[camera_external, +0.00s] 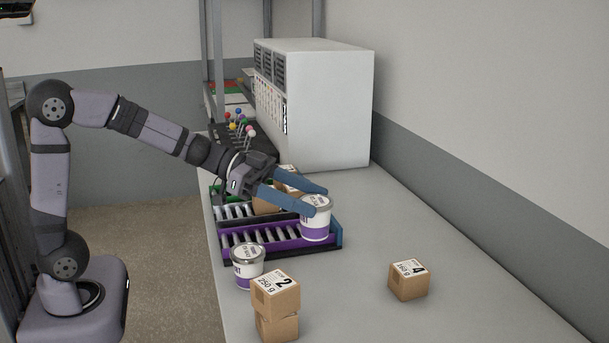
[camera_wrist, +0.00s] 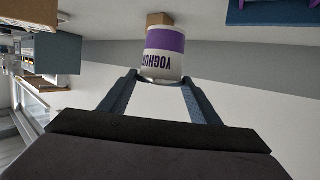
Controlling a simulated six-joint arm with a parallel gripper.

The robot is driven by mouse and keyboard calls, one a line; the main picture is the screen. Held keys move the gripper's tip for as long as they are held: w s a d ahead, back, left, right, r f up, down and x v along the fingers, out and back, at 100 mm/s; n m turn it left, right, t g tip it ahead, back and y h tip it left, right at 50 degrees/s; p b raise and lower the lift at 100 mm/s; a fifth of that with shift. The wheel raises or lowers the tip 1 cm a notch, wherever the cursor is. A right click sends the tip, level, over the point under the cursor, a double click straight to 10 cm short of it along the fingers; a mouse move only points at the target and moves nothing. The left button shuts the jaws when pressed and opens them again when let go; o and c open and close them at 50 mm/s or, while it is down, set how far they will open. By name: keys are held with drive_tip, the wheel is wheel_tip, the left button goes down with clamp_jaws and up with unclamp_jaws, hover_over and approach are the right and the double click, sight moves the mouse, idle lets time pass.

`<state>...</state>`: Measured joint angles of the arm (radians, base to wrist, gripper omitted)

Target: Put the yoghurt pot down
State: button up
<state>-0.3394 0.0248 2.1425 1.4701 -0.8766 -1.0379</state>
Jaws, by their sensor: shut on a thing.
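The yoghurt pot (camera_external: 315,221) is white with a purple band and a pale lid. It is between the blue fingers of my gripper (camera_external: 318,196), which is shut on it. In the external view it is at the right end of the purple roller rack; I cannot tell whether it touches the rack. In the wrist view the pot (camera_wrist: 164,52) shows its word YOGHURT upside down, held between the fingertips (camera_wrist: 160,77). A second similar pot (camera_external: 247,267) stands on the table in front of the rack.
The purple roller rack (camera_external: 262,245) lies under and left of my gripper. Two stacked boxes (camera_external: 276,294) stand near the front, and a single box (camera_external: 408,280) stands to the right. A large white cabinet (camera_external: 335,110) is behind.

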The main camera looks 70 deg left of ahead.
drive_tip(key=shift+r, duration=0.45)
drive_tip(key=shift+a+r+p, duration=0.15)
drive_tip(key=shift+r+p, duration=0.35)
drive_tip(key=shift+p, duration=0.3)
drive_tip(key=shift+w+a+f+p, duration=0.1)
drive_tip(key=shift+w+a+p, duration=0.05)
drive_tip(key=shift+p, duration=0.45)
drive_tip(key=w+a+f+n+t+y+p, duration=0.2)
drive_tip(key=w+a+n+y+p, duration=0.35)
drive_tip(key=w+a+p, duration=0.5)
drive_tip(key=w+a+n+y, duration=0.2)
drive_tip(key=a+y, duration=0.1)
drive_tip(key=a, duration=0.4)
drive_tip(key=w+a+r+n+y+b, duration=0.1)
drive_tip(key=w+a+n+y, duration=0.1)
drive_tip(key=a, duration=0.6)
drive_tip(key=shift+w+a+r+y, duration=0.25)
drive_tip(key=shift+w+y, duration=0.25)
drive_tip(key=shift+y, duration=0.15)
